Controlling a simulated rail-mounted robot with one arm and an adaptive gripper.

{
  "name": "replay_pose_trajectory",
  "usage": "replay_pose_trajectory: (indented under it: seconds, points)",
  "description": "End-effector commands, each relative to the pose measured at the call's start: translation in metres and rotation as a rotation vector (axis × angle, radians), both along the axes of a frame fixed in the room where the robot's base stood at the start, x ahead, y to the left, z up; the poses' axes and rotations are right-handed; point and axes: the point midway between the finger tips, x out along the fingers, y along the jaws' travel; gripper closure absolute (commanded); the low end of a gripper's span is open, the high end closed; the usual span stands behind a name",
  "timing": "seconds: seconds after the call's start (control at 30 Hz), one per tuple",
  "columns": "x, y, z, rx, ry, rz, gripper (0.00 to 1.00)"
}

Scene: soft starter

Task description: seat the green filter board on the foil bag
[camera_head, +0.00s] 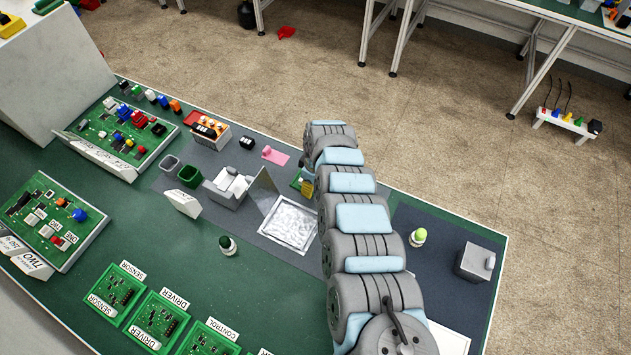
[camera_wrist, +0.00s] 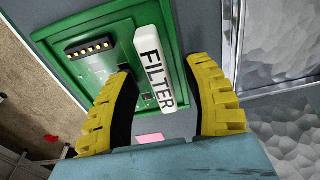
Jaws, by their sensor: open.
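The green filter board (camera_wrist: 112,30) fills the top middle of the wrist view, with a white FILTER label (camera_wrist: 153,60) and a black connector. My gripper (camera_wrist: 158,76) is open, its yellow fingers on either side of the label end of the board. I cannot tell if they touch it. In the head view my arm hides most of the gripper, and only a green and yellow bit shows beside it. The foil bag (camera_head: 290,222), silver and flat in a pale frame, lies left of my arm; it also shows at the right of the wrist view (camera_wrist: 285,50).
A pink pad (camera_head: 275,155) lies behind the foil bag. A grey fixture with a raised plate (camera_head: 230,187) stands left of the bag. Several boards (camera_head: 160,318) line the front of the bench.

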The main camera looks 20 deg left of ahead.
Motion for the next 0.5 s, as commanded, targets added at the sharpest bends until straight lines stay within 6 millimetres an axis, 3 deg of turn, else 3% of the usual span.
replay_pose_trajectory:
  seconds: [0.23,0.4,0.5]
  points:
    - [0.0001,0.0002,-0.0003,0.0,-0.001,0.001,0.53]
    - [0.0002,0.0003,-0.0002,0.001,-0.001,0.0,1.0]
    - [0.0002,0.0003,-0.0002,0.001,-0.001,0.0,1.0]
